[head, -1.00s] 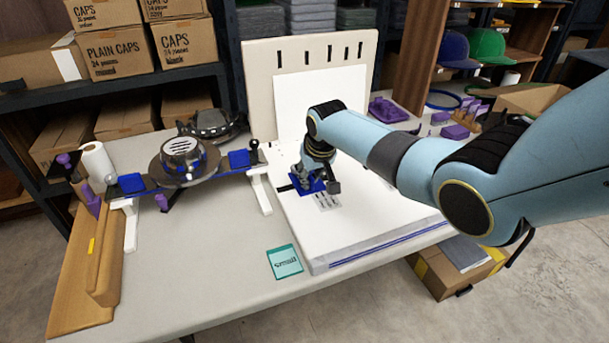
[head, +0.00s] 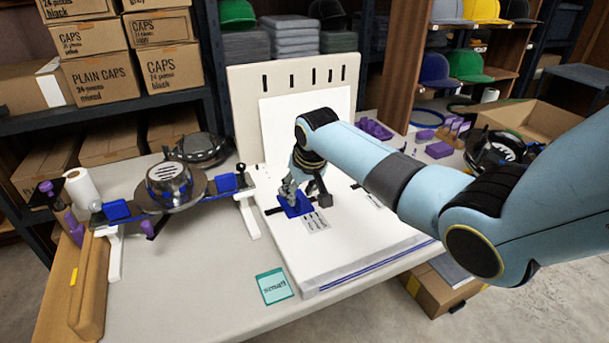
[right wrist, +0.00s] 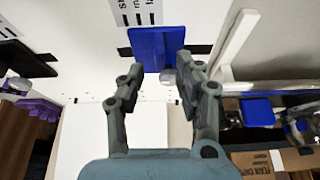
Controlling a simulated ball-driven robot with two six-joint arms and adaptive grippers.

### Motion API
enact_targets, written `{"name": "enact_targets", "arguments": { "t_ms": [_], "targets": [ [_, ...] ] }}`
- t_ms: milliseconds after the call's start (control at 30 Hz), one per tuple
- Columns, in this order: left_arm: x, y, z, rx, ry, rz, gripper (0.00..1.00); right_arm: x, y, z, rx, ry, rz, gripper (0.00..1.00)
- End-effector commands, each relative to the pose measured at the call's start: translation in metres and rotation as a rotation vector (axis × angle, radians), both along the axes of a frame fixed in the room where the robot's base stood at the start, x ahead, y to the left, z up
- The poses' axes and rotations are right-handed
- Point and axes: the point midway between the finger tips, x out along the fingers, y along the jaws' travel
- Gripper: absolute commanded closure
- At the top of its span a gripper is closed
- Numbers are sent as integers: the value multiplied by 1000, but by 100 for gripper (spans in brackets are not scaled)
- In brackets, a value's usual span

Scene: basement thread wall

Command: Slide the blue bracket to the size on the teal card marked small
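The blue bracket (head: 295,206) sits on the white board (head: 345,245), over a black slot, beside a printed label (head: 317,223) too small to read. The teal card (head: 274,287), marked small, lies on the table left of the board's front corner. My right gripper (head: 305,190) is down at the bracket. In the right wrist view its fingers (right wrist: 161,72) are partly apart, with the bracket (right wrist: 158,42) just beyond and a small grey knob between them nearer the right finger. A gap shows at the left finger. My left gripper is out of view.
A cap press (head: 170,185) on a blue bar with white legs (head: 248,215) stands left of the board. A second printed label (head: 368,199) lies farther right, partly behind my arm. A slotted panel (head: 245,100) rises behind. The table front is clear.

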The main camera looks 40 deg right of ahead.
Motion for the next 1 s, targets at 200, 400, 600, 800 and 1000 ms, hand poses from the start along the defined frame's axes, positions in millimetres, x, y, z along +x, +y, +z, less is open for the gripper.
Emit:
{"name": "enact_targets", "arguments": {
  "t_ms": [200,400,600,800,1000],
  "targets": [
    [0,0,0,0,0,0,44,-16,3,42,-2,-4,1,65],
    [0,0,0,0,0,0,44,-27,6,68,0,-2,1,65],
    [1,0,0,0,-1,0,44,-30,7,75,0,0,0,65],
    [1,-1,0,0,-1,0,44,-30,7,75,0,0,0,65],
    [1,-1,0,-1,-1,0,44,-30,7,75,0,0,0,65]
  ]
}}
